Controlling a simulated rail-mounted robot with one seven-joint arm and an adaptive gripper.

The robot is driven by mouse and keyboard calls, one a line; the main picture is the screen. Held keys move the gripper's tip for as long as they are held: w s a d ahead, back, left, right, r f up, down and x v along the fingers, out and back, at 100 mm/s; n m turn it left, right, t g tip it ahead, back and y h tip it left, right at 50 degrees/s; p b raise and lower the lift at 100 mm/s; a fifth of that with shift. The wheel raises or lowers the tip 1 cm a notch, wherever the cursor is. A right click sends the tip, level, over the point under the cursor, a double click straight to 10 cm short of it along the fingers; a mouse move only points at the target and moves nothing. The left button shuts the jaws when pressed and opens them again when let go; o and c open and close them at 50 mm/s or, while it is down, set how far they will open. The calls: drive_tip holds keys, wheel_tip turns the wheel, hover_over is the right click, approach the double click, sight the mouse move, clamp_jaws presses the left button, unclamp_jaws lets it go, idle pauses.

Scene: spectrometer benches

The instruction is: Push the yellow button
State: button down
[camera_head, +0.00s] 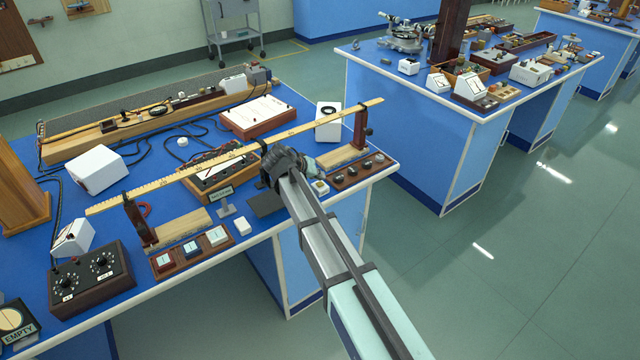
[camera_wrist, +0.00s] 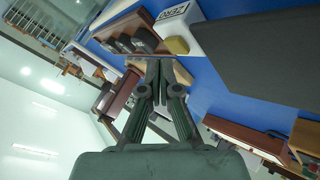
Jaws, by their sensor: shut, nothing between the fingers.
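The yellow button (camera_wrist: 177,46) shows in the wrist view as a small yellow block on the white box labelled ZERO (camera_wrist: 172,13), close beyond my fingertips and a little to their right. In the head view the white box with the yellowish button on top (camera_head: 320,187) sits near the bench's front edge, just right of my gripper (camera_head: 274,172). My gripper, also in the wrist view (camera_wrist: 153,68), is shut with nothing held. Its fingertips look apart from the button, but the exact gap cannot be told.
A wooden strip with dark knobs (camera_head: 360,171) lies right of the white box. A long yellow ruler (camera_head: 180,172) spans the bench above it.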

sight(319, 184)
drive_tip(key=shift+r+p, duration=0.95)
drive_tip(key=shift+r, duration=1.6)
drive_tip(key=shift+f, duration=0.1)
drive_tip(key=s+d+f+g+y, duration=0.4)
drive_tip(key=s+d+f+g, duration=0.2)
drive_tip(key=s+d+f, duration=1.5)
drive_tip(key=s+d+f+g, duration=0.1)
drive_tip(key=s+f+g, duration=0.1)
drive_tip(key=s+f, duration=0.5)
drive_tip(key=s+d+f+g+y, duration=0.1)
drive_tip(key=s+f+g, duration=0.2)
drive_tip(key=s, duration=1.5)
drive_tip(key=s+d+f+m+g, duration=0.1)
drive_tip(key=s+f+g, duration=0.2)
drive_tip(key=s+f, duration=0.8)
drive_tip(key=shift+s+y, duration=0.4)
drive_tip(key=shift+s, duration=0.6)
